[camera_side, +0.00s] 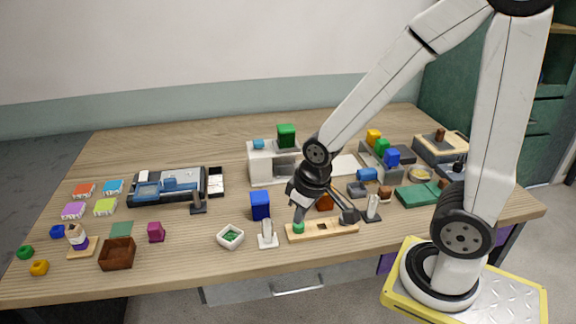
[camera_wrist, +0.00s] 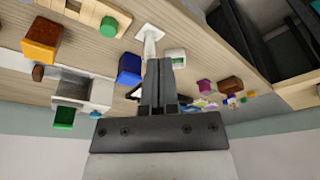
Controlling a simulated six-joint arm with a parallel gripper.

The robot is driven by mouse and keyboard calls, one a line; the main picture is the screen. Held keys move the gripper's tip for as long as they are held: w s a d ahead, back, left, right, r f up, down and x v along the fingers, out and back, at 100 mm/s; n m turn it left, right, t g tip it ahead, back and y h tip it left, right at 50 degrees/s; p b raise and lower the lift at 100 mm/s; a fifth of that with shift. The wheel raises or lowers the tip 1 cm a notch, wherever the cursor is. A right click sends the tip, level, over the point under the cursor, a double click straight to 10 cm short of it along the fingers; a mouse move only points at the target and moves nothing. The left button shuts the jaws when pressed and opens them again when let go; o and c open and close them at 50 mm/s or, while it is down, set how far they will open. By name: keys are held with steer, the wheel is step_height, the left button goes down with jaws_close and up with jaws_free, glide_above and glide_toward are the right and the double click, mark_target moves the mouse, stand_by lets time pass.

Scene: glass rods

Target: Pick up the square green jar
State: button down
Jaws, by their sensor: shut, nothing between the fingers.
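A square green block-like jar (camera_side: 286,135) stands on top of the white shelf unit (camera_side: 260,165) in the side view. It also shows at the lower left of the wrist view (camera_wrist: 64,118). My gripper (camera_side: 300,214) points down over the front middle of the table, in front of the shelf and apart from the jar. In the wrist view its fingers (camera_wrist: 166,64) are together and empty. Whether the jar has a lid is too small to tell.
A wooden block with a green peg (camera_side: 298,228) lies near my gripper. A blue block (camera_side: 260,206), a white stand (camera_side: 267,235) and a white dish with green inside (camera_side: 230,236) stand nearby to the left. A blue light cylinder (camera_side: 258,144) sits beside the jar.

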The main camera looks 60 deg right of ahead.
jaws_free()
stand_by(0.4)
steer(key=shift+w, duration=0.1)
steer(key=m+t+h, duration=0.7)
steer(key=m+h, duration=0.2)
glide_toward(287, 133)
steer(key=w+d+f, duration=0.2)
steer(key=w, duration=0.1)
steer(key=shift+w+f, duration=0.2)
steer(key=shift+f, duration=0.1)
steer(key=shift+d+r+h, duration=0.1)
steer(key=shift+d+h, duration=0.3)
steer(key=shift+d, duration=0.1)
steer(key=shift+x, duration=1.3)
